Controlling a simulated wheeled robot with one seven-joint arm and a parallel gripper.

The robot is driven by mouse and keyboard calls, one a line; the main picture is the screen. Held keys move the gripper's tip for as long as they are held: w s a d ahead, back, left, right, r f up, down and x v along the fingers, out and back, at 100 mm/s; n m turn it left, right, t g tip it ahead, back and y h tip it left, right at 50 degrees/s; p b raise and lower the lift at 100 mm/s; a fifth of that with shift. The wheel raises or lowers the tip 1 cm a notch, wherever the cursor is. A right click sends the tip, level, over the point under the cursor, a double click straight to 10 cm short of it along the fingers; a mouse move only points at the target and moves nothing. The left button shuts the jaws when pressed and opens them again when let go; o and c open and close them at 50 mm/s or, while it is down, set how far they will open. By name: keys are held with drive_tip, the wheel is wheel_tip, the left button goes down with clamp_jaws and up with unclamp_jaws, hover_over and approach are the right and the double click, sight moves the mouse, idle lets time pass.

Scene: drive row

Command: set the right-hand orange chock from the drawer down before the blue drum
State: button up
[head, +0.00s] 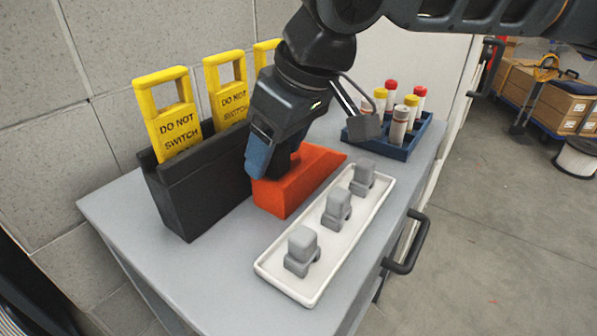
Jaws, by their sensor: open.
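One orange chock (292,185), wedge-shaped, rests on the grey top of a cabinet or cart (215,255). It lies between a black holder and a white tray. My gripper (277,168) is open and points down at the chock's taller end. A blue finger pad shows at the chock's left side. The gripper hides part of the chock, and I cannot tell whether the fingers touch it. I see no second orange chock, no open drawer and no blue drum in this view.
A black holder (205,195) with yellow "DO NOT SWITCH" tags (172,118) stands left. A white tray (275,268) with three grey blocks (303,250) lies right. Behind is a blue rack (392,150) of capped tubes. A black handle (410,245) juts right; open floor lies beyond.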

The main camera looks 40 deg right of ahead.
drive_tip(key=shift+w+f, duration=0.2)
drive_tip(key=shift+f, duration=0.2)
drive_tip(key=shift+a, duration=0.1)
clamp_jaws()
idle(0.5)
